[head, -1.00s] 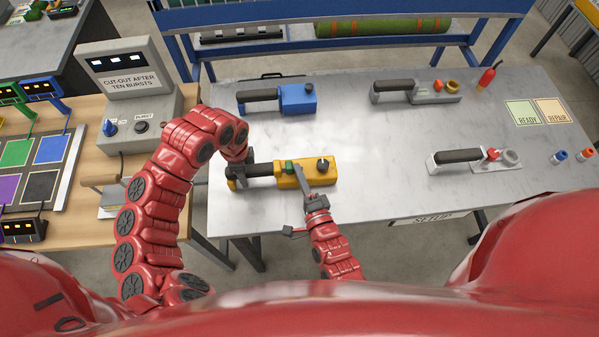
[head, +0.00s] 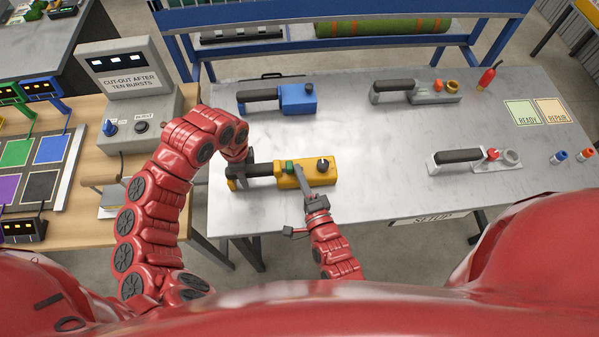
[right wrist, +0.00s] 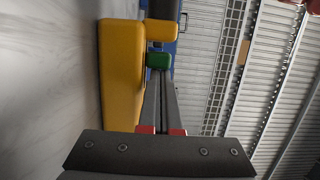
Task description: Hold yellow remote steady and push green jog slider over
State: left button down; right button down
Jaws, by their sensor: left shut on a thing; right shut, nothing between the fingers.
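The yellow remote (head: 318,175) lies on the metal table with its black handle (head: 262,169) to the left and a black knob on its right part. My left gripper (head: 240,176) is shut on the black handle near its left end. The green jog slider (head: 289,167) stands on top of the yellow body, close to the handle side. My right gripper (head: 299,178) is shut and empty, its fingertips at the right side of the green slider. In the right wrist view the fingers (right wrist: 160,85) reach up to the green slider (right wrist: 158,60); whether they touch cannot be told.
A blue remote (head: 296,98) lies behind the yellow one. Two grey units (head: 434,94) lie to the right, one nearer the front. A grey box with a sign (head: 130,84) stands on the wooden table at left. The table's middle is clear.

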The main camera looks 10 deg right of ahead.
jog(key=v, duration=0.8)
jog(key=shift+s+f, duration=0.15)
jog(key=shift+s, duration=0.1)
jog(key=shift+s+d, duration=0.2)
jog(key=shift+s, duration=0.45)
pick_arm(q)
jog(key=shift+c, duration=1.8)
grip_release()
